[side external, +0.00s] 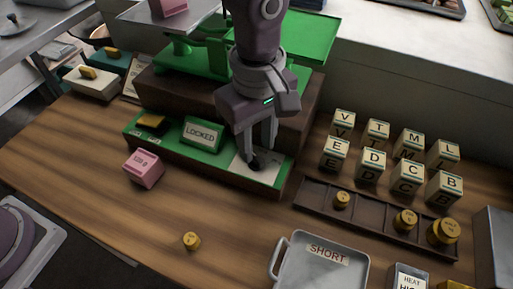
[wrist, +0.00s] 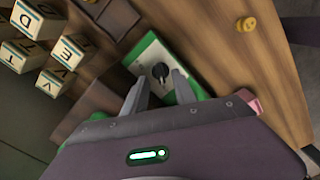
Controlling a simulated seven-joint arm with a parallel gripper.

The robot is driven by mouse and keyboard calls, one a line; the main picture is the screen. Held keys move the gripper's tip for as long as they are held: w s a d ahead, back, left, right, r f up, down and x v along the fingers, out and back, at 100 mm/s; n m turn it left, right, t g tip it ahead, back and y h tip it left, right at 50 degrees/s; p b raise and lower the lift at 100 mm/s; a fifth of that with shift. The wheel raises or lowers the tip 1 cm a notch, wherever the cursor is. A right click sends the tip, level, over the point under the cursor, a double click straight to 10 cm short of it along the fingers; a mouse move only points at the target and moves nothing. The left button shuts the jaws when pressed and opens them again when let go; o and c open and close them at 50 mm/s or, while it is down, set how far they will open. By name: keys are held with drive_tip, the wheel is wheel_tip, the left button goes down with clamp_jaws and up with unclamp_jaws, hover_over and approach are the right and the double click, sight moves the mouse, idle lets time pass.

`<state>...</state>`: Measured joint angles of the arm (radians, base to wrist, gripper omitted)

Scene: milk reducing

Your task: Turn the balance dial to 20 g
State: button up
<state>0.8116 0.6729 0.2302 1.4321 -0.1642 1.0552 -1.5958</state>
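At the ledge's right end, a white plate (side external: 268,176) carries a small black dial (side external: 254,164). The dial also shows in the wrist view (wrist: 161,71) as a dark round knob with a pointer; its marks are too small to read. My gripper (side external: 259,152) points down at the dial from above. In the wrist view its two fingers (wrist: 160,80) are apart, one to each side of the dial. I cannot tell whether they touch it.
A green "LOCKED" sign (side external: 203,134) and a yellow piece (side external: 151,122) are on the ledge. Lettered cubes (side external: 371,166) and a rack (side external: 376,222) of brass weights are right. A loose brass weight (side external: 191,240) is on open wood.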

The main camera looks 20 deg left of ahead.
sight(256, 160)
drive_tip(key=shift+f, duration=1.35)
clamp_jaws()
drive_tip(key=shift+m, duration=0.3)
drive_tip(key=m, duration=0.5)
drive_tip(key=shift+a+m, duration=0.1)
drive_tip(key=shift+m, duration=0.2)
drive_tip(key=m, duration=1.1)
drive_tip(key=shift+m, duration=0.4)
drive_tip(key=m, duration=0.5)
drive_tip(key=shift+w+m, duration=0.1)
drive_tip(key=shift+m, duration=0.3)
